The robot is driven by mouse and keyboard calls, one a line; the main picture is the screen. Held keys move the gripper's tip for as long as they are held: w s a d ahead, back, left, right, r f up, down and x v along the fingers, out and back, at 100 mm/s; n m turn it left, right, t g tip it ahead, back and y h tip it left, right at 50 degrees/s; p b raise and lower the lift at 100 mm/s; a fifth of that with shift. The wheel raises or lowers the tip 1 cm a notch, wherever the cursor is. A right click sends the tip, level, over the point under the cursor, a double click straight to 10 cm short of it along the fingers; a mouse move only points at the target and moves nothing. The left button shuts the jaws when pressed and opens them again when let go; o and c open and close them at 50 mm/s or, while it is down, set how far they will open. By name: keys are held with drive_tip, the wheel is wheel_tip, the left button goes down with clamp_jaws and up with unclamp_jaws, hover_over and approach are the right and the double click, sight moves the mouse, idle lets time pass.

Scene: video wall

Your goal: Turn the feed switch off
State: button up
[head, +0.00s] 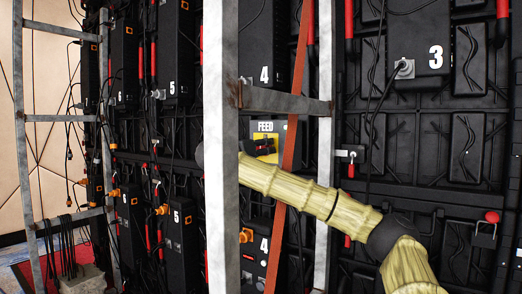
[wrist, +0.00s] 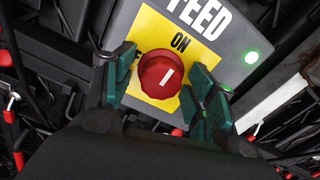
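The feed switch is a round red knob (wrist: 160,76) with a white mark, set on a yellow plate (wrist: 150,28) that reads ON. The plate is on a grey box (wrist: 237,63) labelled FEED, with a lit green lamp (wrist: 251,57). In the wrist view my gripper (wrist: 160,86) is open, with one green finger on each side of the knob; I cannot tell whether they touch it. In the head view the FEED box (head: 265,126) shows behind a metal frame, and my arm reaches toward it; the gripper there is mostly hidden.
A grey metal ladder frame (head: 222,200) stands close in front of the wall, with my arm passing behind its upright. An orange-brown strap (head: 295,90) runs down beside the FEED box. Black panels with hanging cables, numbered 3 (head: 435,35) to 6, fill the wall.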

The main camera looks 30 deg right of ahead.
drive_tip(key=c, duration=0.8)
drive_tip(key=shift+n, duration=0.3)
drive_tip(key=n+p, duration=0.2)
drive_tip(key=n, duration=0.1)
drive_tip(key=shift+r+n, duration=0.15)
drive_tip(key=shift+n, duration=0.15)
drive_tip(key=n+p, duration=0.3)
drive_tip(key=n, duration=0.1)
drive_tip(key=shift+n+p, duration=0.3)
drive_tip(key=shift+p, duration=0.1)
drive_tip(key=n+p, duration=0.4)
drive_tip(key=n, duration=0.1)
drive_tip(key=shift+p, duration=0.4)
drive_tip(key=shift+f+n+p, duration=0.3)
drive_tip(key=shift+n+p, duration=0.95)
drive_tip(key=shift+n, duration=0.15)
